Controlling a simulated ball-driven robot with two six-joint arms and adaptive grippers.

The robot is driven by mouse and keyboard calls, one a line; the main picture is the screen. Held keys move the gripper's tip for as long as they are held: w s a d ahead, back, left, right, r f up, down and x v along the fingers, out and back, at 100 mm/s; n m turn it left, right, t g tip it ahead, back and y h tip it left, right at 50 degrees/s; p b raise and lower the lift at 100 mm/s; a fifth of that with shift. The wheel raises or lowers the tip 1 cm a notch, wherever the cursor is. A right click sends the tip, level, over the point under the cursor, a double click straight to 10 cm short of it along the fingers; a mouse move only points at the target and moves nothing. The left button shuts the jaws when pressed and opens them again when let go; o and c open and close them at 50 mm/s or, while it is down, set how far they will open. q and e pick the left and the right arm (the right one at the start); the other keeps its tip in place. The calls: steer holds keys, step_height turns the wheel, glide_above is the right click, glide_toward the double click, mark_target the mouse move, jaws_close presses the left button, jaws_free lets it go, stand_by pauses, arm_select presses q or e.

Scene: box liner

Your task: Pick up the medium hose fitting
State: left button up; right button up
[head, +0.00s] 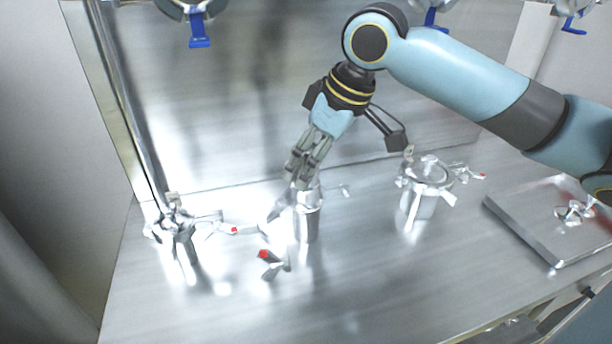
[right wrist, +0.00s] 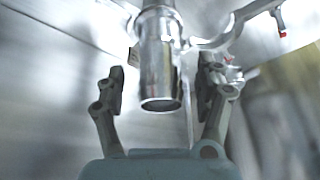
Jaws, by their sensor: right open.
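A shiny metal hose fitting (head: 307,222) stands upright on the steel table, between two other metal fittings; I take it to be the medium one. My right gripper (head: 303,178) reaches down to its top, with its fingers pointing at the table. In the right wrist view the tubular fitting (right wrist: 160,75) lies between the two spread fingers of my right gripper (right wrist: 162,88), with a gap visible on each side. The gripper is open and holds nothing. The fingers partly hide the fitting's upper end in the head view. My left gripper is not in view.
A fitting with clamp-like arms (head: 177,228) stands at left, and a wider one (head: 422,192) at right. A small red-tipped part (head: 270,264) lies in front. A metal tray (head: 530,243) is at far right. A steel wall (head: 250,100) rises behind.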

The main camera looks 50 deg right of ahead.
steer(key=x, duration=0.2)
steer(key=shift+w+a+f, duration=0.1)
steer(key=shift+w+f, duration=0.1)
steer(key=shift+f, duration=0.1)
jaws_close()
